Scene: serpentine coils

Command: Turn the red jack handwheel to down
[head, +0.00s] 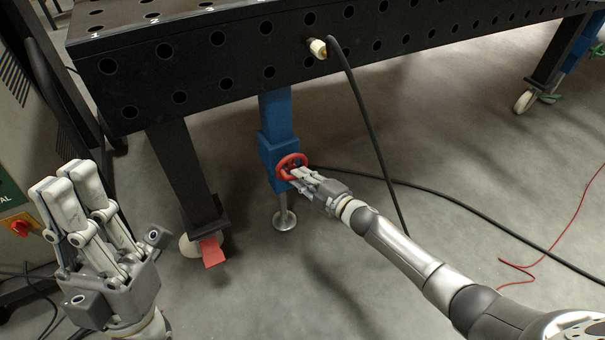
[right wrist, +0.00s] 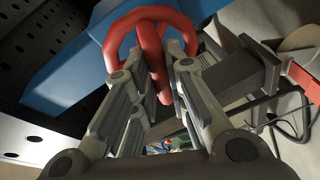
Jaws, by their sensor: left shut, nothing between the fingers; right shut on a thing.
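The red jack handwheel (head: 289,163) sits on the side of the blue jack (head: 277,120) under the table. My right gripper (head: 298,173) reaches it from the lower right and is shut on it. In the right wrist view the red handwheel (right wrist: 153,40) shows its rim and a bar running down between the fingers of my right gripper (right wrist: 158,75). The blue jack body (right wrist: 75,60) is behind it. My left gripper (head: 75,180) is shut and empty at the lower left, well away from the wheel, pointing up.
The black perforated table (head: 230,65) spans the top, with a black leg (head: 183,170) and a caster with a red pedal (head: 212,252) left of the jack. A black cable (head: 360,90) hangs down to the floor. A thin red wire (head: 545,255) lies right. A cabinet stands far left.

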